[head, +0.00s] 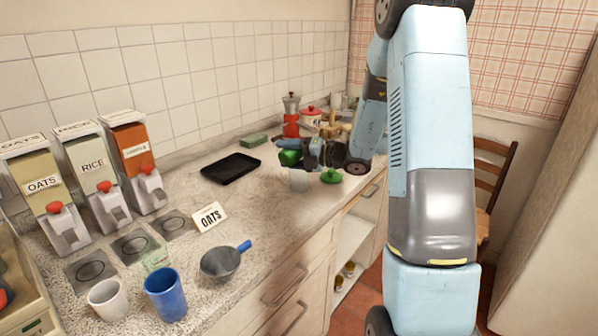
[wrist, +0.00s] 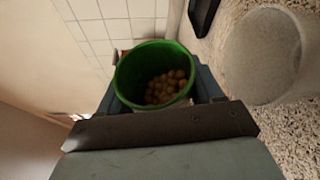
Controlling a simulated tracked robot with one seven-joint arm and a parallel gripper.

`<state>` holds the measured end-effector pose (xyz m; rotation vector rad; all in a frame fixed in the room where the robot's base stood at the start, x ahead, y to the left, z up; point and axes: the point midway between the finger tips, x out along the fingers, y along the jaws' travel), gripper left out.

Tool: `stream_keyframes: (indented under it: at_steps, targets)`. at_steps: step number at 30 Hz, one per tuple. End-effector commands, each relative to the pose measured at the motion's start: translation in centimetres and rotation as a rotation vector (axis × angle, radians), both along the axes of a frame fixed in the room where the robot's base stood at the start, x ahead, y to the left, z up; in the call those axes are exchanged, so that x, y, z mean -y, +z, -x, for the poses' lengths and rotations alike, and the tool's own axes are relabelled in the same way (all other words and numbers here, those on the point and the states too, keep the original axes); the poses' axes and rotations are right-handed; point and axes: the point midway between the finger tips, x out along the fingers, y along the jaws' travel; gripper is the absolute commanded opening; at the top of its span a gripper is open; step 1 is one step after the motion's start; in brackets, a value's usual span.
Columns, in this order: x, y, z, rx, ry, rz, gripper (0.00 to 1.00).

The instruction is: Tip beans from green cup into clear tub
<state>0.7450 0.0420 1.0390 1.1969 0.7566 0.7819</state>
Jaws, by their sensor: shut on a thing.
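My gripper (head: 303,153) is shut on the green cup (head: 289,157), at the far part of the counter. In the wrist view the green cup (wrist: 128,76) sits between the fingers, with several tan beans (wrist: 166,87) inside it. The clear tub (head: 299,181) stands on the counter just below and beside the cup in the head view. It also shows at the right of the wrist view (wrist: 263,57), apart from the cup, with its inside looking empty. The cup's exact tilt is hard to tell.
A green round object (head: 331,176) lies right of the tub.

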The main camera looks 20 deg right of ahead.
Motion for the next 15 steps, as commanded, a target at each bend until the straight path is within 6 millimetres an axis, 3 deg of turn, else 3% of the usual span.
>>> stream_keyframes:
  at_steps: [15]
  targets:
    - [0.18, -0.41, -0.13, -0.042, 0.000, -0.057, 0.32]
